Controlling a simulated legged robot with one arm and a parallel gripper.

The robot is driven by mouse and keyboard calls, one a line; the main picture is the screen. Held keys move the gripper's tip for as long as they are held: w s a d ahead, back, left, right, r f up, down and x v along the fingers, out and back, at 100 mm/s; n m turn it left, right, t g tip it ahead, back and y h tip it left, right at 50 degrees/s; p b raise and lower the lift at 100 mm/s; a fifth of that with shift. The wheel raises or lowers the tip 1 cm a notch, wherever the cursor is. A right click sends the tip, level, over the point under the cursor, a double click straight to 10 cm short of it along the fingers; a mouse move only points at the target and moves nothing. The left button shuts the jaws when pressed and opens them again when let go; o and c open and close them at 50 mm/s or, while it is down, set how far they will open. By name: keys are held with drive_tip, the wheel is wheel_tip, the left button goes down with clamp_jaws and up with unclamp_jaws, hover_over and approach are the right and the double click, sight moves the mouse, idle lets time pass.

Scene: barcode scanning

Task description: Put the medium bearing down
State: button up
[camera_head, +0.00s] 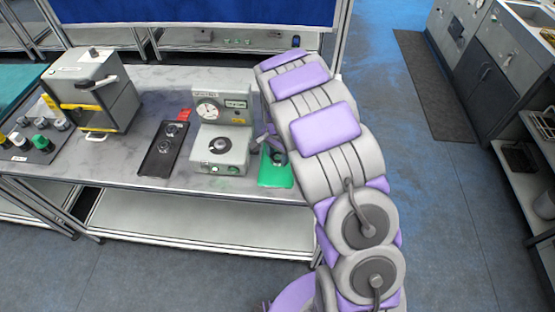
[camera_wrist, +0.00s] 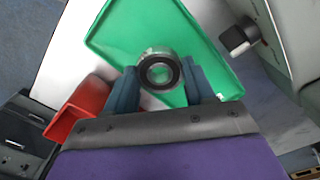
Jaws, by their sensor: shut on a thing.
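The medium bearing (camera_wrist: 160,72) is a silver ring with a dark inner band, held between the two blue fingers of my gripper (camera_wrist: 160,84) in the wrist view. The green tray (camera_wrist: 124,32) shows behind and around it. I cannot tell whether the bearing touches the tray. In the head view the green tray (camera_head: 274,181) lies at the right end of the table, and my gripper (camera_head: 270,145) is over it, partly hidden by my arm. The bearing shows there as a small dark ring (camera_head: 279,158).
A grey machine with a dial (camera_head: 222,130) stands left of the green tray. A black tray (camera_head: 160,158) holds small round parts. A red container (camera_wrist: 78,108) is left of my gripper in the wrist view. A grey cabinet-like device (camera_head: 93,90) stands further left.

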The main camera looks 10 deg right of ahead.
drive_tip(key=shift+w, duration=0.25)
wheel_tip(320, 180, down, 4)
drive_tip(key=shift+r+b, duration=0.2)
drive_tip(key=shift+b, duration=0.2)
drive_tip(key=shift+r, duration=0.1)
drive_tip(key=o, duration=1.3)
drive_tip(key=shift+c, duration=0.2)
